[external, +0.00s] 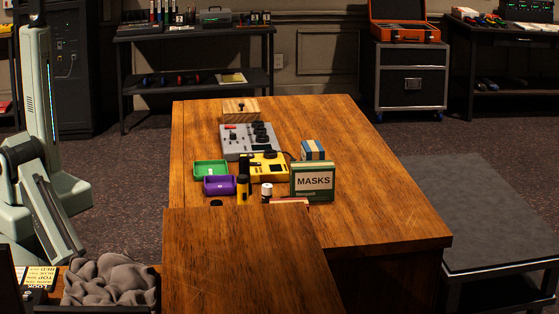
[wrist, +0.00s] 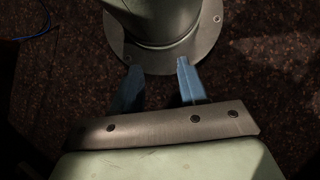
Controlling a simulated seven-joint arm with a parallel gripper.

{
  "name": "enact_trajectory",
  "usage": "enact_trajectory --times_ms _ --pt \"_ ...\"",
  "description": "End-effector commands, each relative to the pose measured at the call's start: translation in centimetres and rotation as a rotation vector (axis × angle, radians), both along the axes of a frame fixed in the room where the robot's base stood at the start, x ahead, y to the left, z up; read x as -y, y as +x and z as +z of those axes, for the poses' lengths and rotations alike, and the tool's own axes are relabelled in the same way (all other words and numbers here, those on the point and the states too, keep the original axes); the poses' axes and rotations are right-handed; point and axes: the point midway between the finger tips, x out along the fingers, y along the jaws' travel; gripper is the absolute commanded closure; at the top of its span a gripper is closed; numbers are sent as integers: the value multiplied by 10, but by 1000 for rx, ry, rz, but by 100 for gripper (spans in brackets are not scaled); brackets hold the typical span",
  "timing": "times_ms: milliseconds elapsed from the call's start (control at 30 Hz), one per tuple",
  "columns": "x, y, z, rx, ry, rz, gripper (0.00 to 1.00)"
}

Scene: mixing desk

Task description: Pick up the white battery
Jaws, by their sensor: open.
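A small upright cylinder (external: 267,190), white with a dark top, stands on the wooden desk (external: 375,215) just left of the MASKS box; it may be the white battery, but it is too small to be sure. My gripper (wrist: 159,66) shows in the wrist view with its two blue fingers apart and nothing between them. It faces my own base and the dark floor, away from the desktop. In the external view my arm is at the left edge, and the gripper itself does not show.
Around the cylinder are the MASKS box (external: 313,182), a yellow device (external: 266,166), a black-and-yellow cylinder (external: 243,188), a purple tray (external: 219,186) and a green tray (external: 210,169). A grey mixer (external: 248,141) is behind. The desk's right side is clear.

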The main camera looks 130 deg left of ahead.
Motion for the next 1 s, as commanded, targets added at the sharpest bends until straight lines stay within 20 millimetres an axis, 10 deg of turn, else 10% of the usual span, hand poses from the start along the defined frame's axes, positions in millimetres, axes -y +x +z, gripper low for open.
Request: enact_trajectory --times_ms 1000 --pt "-8 14 -8 45 1 28 36"
